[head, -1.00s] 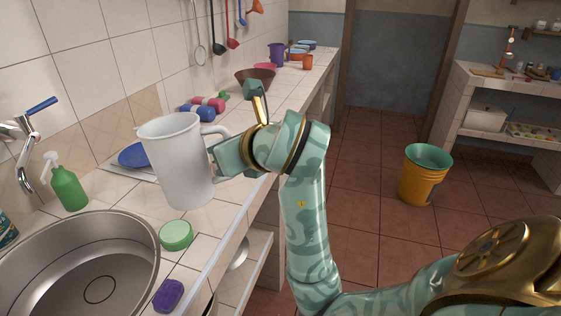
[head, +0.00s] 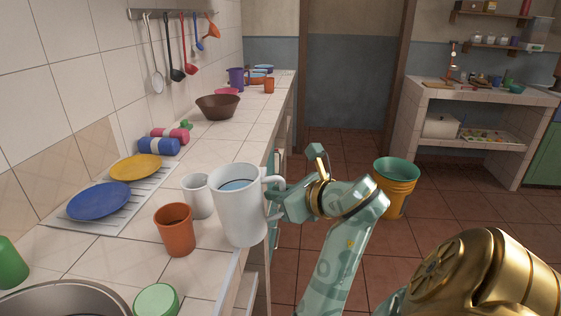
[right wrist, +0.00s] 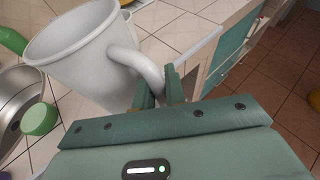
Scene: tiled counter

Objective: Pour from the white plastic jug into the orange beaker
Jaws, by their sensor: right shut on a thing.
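The white plastic jug (head: 239,212) is upright in the head view, with bluish liquid visible inside near its top. My right gripper (head: 277,200) is shut on the jug's handle, to the right of its body. In the right wrist view the jug (right wrist: 78,55) shows at the upper left, with the gripper's fingers (right wrist: 160,92) around the handle's lower part. The orange beaker (head: 175,232) stands upright on the counter to the left of the jug, apart from it in the picture. My left gripper is not in view.
A white cup (head: 197,197) stands behind the orange beaker, close to the jug. A green round object (head: 156,300) and the sink (head: 60,304) are at the front. Blue (head: 98,201) and yellow (head: 135,167) plates lie on a rack at left.

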